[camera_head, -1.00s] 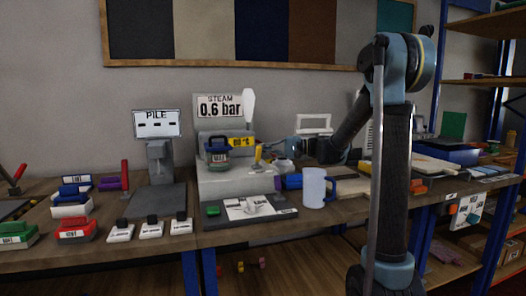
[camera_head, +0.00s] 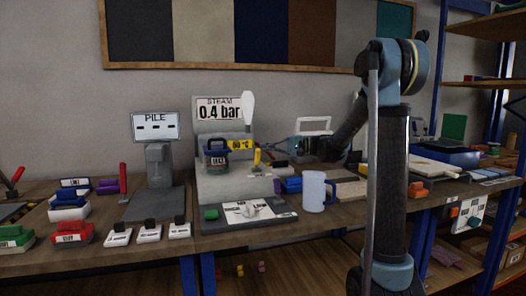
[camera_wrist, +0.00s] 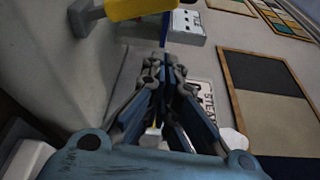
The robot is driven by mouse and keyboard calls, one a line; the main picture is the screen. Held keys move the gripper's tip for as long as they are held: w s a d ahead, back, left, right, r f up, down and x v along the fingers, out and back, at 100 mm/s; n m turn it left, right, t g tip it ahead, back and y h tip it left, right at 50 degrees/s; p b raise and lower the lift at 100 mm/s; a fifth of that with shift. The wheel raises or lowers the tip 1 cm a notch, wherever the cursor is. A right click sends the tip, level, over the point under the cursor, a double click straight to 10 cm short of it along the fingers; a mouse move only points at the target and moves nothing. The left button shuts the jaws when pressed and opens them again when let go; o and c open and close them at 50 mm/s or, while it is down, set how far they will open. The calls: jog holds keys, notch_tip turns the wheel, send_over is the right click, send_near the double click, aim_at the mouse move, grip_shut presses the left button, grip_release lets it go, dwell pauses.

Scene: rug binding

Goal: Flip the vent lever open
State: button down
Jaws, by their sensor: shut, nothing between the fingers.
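The steam station (camera_head: 235,183) is a light grey stepped block with a sign (camera_head: 219,109) reading "STEAM 0.4 bar". A small upright yellow handle (camera_head: 257,157) stands at its right, and a white paddle (camera_head: 248,106) rises beside the sign. I cannot tell for certain which is the vent lever. My gripper (camera_head: 292,149) is behind and right of the yellow handle, small and partly hidden in the head view. In the wrist view my gripper (camera_wrist: 166,62) has its fingers together, empty. A yellow bar on a grey part (camera_wrist: 140,8) shows beyond the fingertips, apart from them.
A dark labelled pot (camera_head: 216,155) sits on the station. A pale blue mug (camera_head: 314,192) and blue blocks (camera_head: 290,185) stand at its right. A scale with a "PILE" display (camera_head: 155,126) is at the left. Small white blocks (camera_head: 149,232) line the table's front edge.

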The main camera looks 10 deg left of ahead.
jog(key=w+d+f, duration=0.1)
jog(key=d, duration=0.6)
jog(key=shift+w+d, duration=0.15)
